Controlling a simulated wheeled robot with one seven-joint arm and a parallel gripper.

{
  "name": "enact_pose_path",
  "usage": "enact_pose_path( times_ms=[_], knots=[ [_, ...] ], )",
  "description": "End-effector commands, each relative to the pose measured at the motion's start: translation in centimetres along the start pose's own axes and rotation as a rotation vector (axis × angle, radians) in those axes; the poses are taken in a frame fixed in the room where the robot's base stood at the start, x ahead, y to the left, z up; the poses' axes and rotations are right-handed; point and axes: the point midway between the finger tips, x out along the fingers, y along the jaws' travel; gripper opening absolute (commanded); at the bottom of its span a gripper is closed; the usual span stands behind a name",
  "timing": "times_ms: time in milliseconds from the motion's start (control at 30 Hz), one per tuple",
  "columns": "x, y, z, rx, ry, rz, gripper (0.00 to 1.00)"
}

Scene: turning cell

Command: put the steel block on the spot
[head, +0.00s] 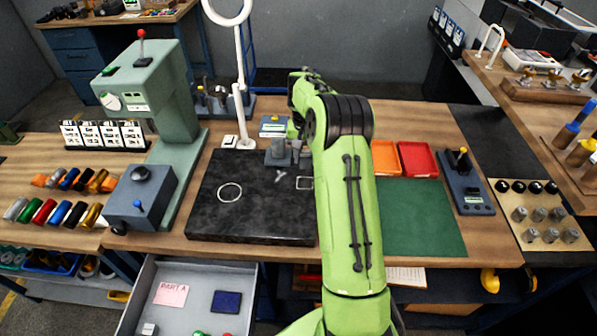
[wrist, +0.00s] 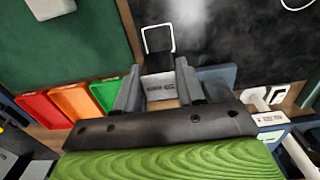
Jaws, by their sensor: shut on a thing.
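My gripper (wrist: 160,88) is shut on a grey block with dark markings, the steel block (wrist: 160,87), in the wrist view. A white square outline (wrist: 146,40) lies just above the block in that view, partly covered by a dark shape. In the head view the square outline (head: 304,184) shows at the right of the black plate (head: 250,225), beside my arm. A white circle outline (head: 230,192) lies farther left on the plate. My arm hides the held block in the head view. I cannot tell the block's height above the plate.
A green mat (head: 420,215) lies right of the plate, with an orange tray (head: 385,158) and a red tray (head: 418,159) behind it. A green press (head: 165,110) stands at the left. An open drawer (head: 190,275) is below. The plate's front is clear.

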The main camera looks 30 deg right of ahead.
Motion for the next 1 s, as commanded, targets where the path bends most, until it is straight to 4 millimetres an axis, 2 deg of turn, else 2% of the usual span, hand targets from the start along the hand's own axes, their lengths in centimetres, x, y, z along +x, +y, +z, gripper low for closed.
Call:
enact_pose_path(
  times_ms=[33,100,400,767,800,933,1000],
  knots=[
    [1.4,0.0,0.1,0.000,-0.004,0.000,0.00],
    [2.6,0.0,0.1,0.000,-0.003,0.000,0.00],
    [7.1,-0.1,0.1,-0.001,-0.001,-0.001,0.00],
    [7.7,-0.1,0.0,-0.002,0.002,0.000,0.00],
    [7.7,-0.1,0.0,-0.001,0.001,0.000,0.43],
    [7.7,-0.1,0.0,-0.002,0.001,0.000,0.63],
    [7.6,-0.1,0.0,-0.002,0.001,0.000,0.64]
  ],
)
